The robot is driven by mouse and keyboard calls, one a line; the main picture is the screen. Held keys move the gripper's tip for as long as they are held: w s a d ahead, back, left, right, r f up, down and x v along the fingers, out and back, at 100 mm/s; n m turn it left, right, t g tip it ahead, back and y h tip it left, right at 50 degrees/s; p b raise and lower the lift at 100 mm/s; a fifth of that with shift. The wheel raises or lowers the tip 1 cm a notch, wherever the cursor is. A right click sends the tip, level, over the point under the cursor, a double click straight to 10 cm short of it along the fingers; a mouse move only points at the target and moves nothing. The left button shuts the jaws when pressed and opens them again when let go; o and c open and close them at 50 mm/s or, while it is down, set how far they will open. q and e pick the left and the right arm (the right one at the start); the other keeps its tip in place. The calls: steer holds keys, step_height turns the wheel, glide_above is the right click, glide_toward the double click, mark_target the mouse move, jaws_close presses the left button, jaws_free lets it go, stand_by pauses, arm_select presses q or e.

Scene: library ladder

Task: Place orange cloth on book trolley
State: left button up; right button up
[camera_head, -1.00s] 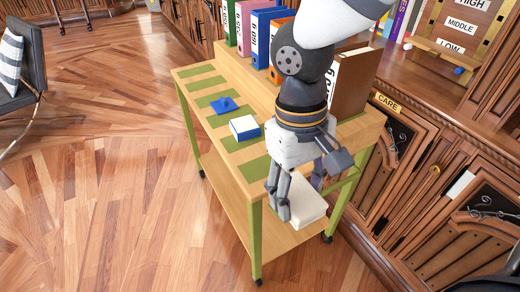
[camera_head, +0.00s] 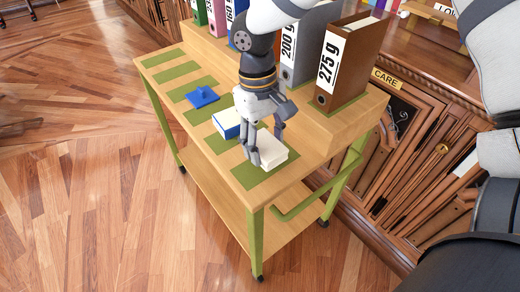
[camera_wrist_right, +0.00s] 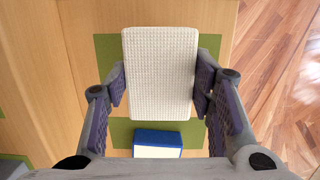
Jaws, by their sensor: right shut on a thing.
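No orange cloth shows in these views. My right gripper (camera_head: 264,143) is shut on a white block (camera_head: 272,156) with a waffle-like texture, seen from above in the right wrist view (camera_wrist_right: 160,75). It holds the block over or on the nearest green strip of the wooden book trolley (camera_head: 223,178); I cannot tell whether the block touches the top. A blue-and-white block (camera_head: 227,123) lies just beyond it, and shows below it in the right wrist view (camera_wrist_right: 158,143). A blue piece with a knob (camera_head: 203,97) lies on a farther strip. My left gripper is out of view.
A brown binder (camera_head: 350,65) and a grey binder (camera_head: 303,50) stand on the trolley's raised shelf, close to my right gripper. A carved wooden cabinet (camera_head: 420,150) stands right of the trolley. The wooden floor (camera_head: 90,170) on the left is clear.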

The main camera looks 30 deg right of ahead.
mark_target(264, 151)
steer(key=f, duration=0.4)
steer(key=shift+w+d+b, duration=0.15)
steer(key=shift+w+b, duration=0.15)
steer(key=shift+w, duration=0.05)
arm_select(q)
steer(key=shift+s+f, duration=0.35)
arm_select(e)
steer(key=shift+r, duration=0.15)
steer(key=shift+c, duration=0.4)
steer(key=o, duration=1.1)
steer(key=r, duration=0.4)
steer(key=w+r, duration=0.1)
steer(key=r, duration=0.3)
steer(key=r+p, duration=0.1)
steer(key=r, duration=0.3)
steer(key=shift+w, duration=0.4)
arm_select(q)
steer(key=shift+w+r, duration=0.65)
arm_select(e)
steer(key=shift+f, duration=0.1)
